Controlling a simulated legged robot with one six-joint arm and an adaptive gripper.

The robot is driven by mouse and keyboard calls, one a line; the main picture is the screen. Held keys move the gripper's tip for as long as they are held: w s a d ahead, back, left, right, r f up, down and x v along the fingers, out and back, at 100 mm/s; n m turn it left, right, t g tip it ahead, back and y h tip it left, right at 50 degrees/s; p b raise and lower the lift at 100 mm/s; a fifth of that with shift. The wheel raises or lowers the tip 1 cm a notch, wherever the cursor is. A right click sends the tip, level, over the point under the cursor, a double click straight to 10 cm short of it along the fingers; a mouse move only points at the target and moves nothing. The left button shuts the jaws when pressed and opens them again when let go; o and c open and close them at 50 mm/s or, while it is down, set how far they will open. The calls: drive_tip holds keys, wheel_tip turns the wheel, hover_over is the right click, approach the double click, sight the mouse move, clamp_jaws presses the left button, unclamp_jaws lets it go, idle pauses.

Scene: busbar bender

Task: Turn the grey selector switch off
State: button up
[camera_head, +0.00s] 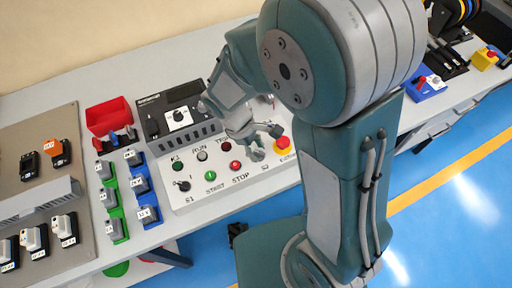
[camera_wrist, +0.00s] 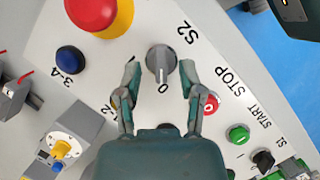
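The grey selector switch (camera_wrist: 162,62) is in the upper middle of the wrist view, beside the label S2. Its white mark points down the picture towards the "0" on the panel. My gripper (camera_wrist: 161,72) is open, with one finger to the left and one to the right of the switch. A small gap shows between each finger and the knob; I cannot tell their height above the panel. In the head view my gripper (camera_head: 264,140) is over the right part of the sloped grey control panel (camera_head: 222,190) and largely hides the switch.
A red emergency stop (camera_wrist: 100,12) and a blue button (camera_wrist: 70,60) are close to the switch. The red STOP button (camera_wrist: 210,103), green START button (camera_wrist: 238,134) and black S1 selector (camera_wrist: 263,160) are further right and below. A red bin (camera_head: 108,117) stands left of the panel.

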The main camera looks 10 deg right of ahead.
drive_tip(key=v, duration=1.2)
drive_tip(key=shift+d, duration=0.1)
wheel_tip(320, 180, up, 6)
drive_tip(key=m+t+y, duration=0.2)
drive_tip(key=m+y, duration=0.1)
drive_tip(key=m, duration=0.2)
hover_over(266, 155)
drive_tip(key=s+d+r+m+t+y, duration=0.1)
drive_tip(key=s+d+r+m+t, duration=0.3)
drive_tip(key=s+d+m+t, duration=0.1)
drive_tip(key=shift+s+d+r+m+t, duration=0.35)
drive_tip(key=shift+s+d+m, duration=0.15)
drive_tip(key=shift+d+m, duration=0.55)
